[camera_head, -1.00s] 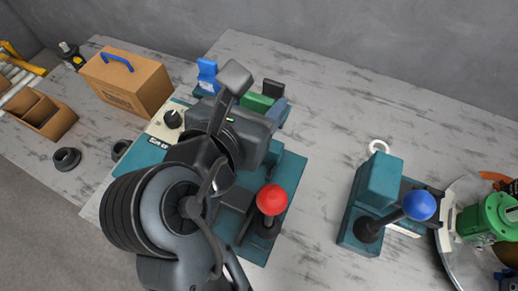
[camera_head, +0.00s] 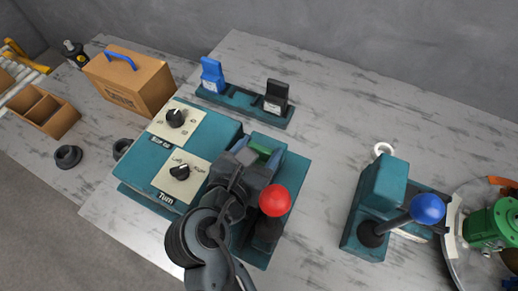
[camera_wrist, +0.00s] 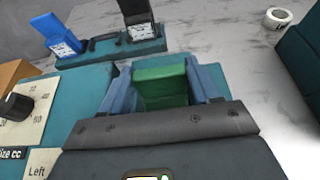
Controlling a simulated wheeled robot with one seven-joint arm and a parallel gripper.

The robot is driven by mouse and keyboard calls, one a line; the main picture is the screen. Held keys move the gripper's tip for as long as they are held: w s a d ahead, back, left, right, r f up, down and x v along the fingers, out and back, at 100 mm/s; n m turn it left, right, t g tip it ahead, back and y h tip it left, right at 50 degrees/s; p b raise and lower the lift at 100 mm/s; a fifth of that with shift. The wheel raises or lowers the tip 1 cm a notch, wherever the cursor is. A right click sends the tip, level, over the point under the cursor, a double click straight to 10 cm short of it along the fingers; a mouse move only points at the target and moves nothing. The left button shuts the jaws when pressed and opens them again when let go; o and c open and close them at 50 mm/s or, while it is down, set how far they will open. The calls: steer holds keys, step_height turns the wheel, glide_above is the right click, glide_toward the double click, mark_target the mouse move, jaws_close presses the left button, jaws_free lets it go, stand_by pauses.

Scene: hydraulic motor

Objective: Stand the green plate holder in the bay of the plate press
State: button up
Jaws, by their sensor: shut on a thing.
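The green plate holder (camera_head: 262,148) is between the two blue-grey fingers of my gripper (camera_wrist: 163,85). Its green top and face also show in the wrist view (camera_wrist: 160,74). My gripper is shut on it, over the teal plate press (camera_head: 293,178), behind the red-ball lever (camera_head: 274,200). My gripper and wrist hide most of the press bay and the holder's lower end. I cannot tell whether the holder touches the bay floor.
A teal rack (camera_head: 240,101) at the back holds a blue holder (camera_head: 212,73) and a black holder (camera_head: 276,96), with an empty middle. A control box with knobs (camera_head: 180,171) is left of the press. A blue-ball lever device (camera_head: 385,190) stands right, with bare table between.

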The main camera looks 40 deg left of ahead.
steer(key=o, duration=1.1)
steer(key=shift+f, duration=0.1)
steer(key=shift+s+r, duration=0.1)
steer(key=shift+r, duration=0.1)
steer(key=v, duration=1.1)
steer(key=shift+s+d+r, duration=0.1)
steer(key=shift+s, duration=0.25)
